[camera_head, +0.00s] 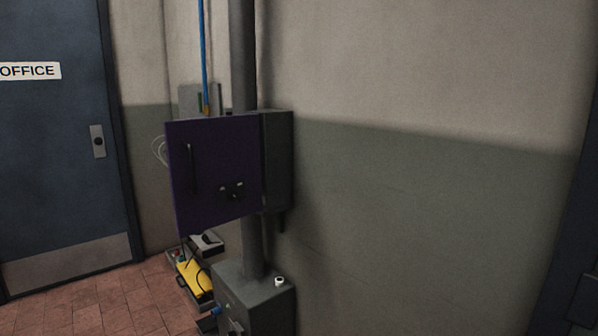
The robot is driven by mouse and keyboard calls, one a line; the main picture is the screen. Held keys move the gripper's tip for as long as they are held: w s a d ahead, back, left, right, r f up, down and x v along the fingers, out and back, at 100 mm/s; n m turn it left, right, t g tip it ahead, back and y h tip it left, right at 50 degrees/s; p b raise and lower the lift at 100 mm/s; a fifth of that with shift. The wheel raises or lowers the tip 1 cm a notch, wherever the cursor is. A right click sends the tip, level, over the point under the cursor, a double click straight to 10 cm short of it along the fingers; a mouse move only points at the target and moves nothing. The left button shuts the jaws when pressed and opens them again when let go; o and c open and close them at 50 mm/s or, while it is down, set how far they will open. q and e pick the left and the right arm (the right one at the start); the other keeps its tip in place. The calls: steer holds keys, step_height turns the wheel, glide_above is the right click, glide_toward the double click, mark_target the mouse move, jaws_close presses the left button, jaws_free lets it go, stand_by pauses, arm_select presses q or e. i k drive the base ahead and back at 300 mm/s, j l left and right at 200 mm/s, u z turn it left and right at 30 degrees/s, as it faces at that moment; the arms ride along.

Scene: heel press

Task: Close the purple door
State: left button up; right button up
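The purple door (213,172) is a flat panel with a dark vertical handle (191,167) toward its left side and a dark latch or knob (232,190) low on its right half. It adjoins a dark grey box (277,160) at its right edge. The door extends well to the left of the box and seems to stand open, though its exact angle is hard to tell. The inside of the box is not visible. Neither of my grippers is in view.
A grey machine housing (256,300) stands below, with a vertical pipe (243,50) behind the door. A yellow item (195,279) lies by the wall. A blue office door (50,140) is at left. Tiled floor (105,303) at lower left is clear.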

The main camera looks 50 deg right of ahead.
mark_target(224, 174)
steer(key=j+z, duration=0.15)
steer(key=z, duration=1.55)
